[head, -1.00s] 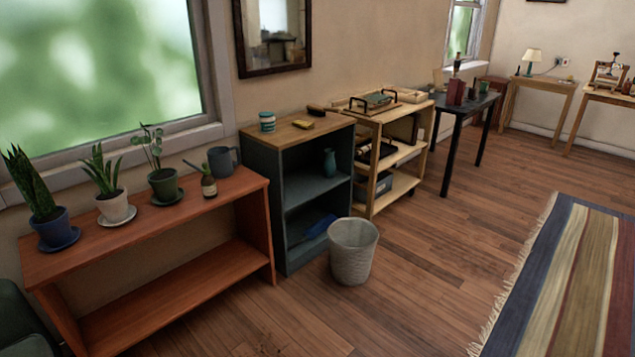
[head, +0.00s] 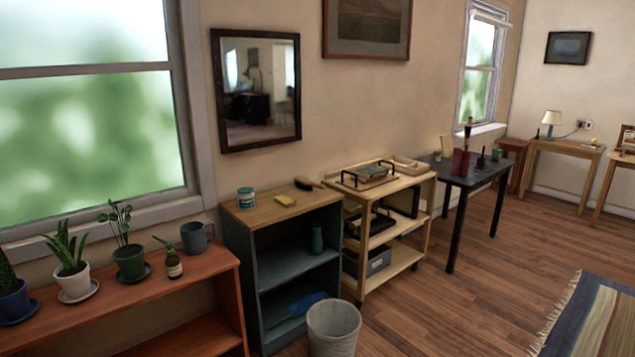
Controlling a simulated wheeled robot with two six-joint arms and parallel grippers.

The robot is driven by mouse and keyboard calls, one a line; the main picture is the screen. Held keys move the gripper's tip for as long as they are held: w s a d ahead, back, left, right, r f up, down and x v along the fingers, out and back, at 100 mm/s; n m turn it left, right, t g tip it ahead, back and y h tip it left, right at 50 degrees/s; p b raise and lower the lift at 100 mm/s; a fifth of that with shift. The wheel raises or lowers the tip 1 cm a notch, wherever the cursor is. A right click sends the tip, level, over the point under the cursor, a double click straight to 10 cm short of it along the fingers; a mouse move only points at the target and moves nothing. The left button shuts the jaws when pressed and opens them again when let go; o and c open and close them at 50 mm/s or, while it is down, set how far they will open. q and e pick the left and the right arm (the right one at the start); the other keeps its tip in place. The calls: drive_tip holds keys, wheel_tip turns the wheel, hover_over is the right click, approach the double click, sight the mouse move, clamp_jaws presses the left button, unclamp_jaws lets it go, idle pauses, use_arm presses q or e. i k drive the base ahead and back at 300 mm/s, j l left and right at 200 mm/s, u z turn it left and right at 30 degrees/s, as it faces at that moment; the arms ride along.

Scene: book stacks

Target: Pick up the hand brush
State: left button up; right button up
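A small dark brush with a light brown handle (head: 304,184), which looks like the hand brush, lies on the wooden top of the dark blue-grey cabinet (head: 247,262). It is near the back right corner, close to the wall. A yellow sponge-like block (head: 285,200) and a teal and white jar (head: 245,198) are on the same top, to its left. Neither of my grippers is in view.
A blue dustpan-like item (head: 307,303) lies on the cabinet's low shelf. A pale waste bin (head: 333,328) stands on the floor in front. A plant shelf (head: 205,338) is at left, a wooden cart (head: 427,205) at right. Floor (head: 460,310) right of the bin is clear.

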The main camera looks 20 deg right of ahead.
sight(300, 183)
drive_tip(key=i+l+u, duration=0.1)
drive_tip(key=l, duration=0.45)
drive_tip(key=i+l+u, duration=0.1)
drive_tip(key=l, duration=0.45)
drive_tip(key=i+l, duration=0.2)
drive_tip(key=l, duration=0.35)
drive_tip(key=i+l+u, duration=0.15)
drive_tip(key=l, duration=0.45)
drive_tip(key=l+u, duration=0.1)
drive_tip(key=l, duration=0.45)
drive_tip(key=i, duration=0.05)
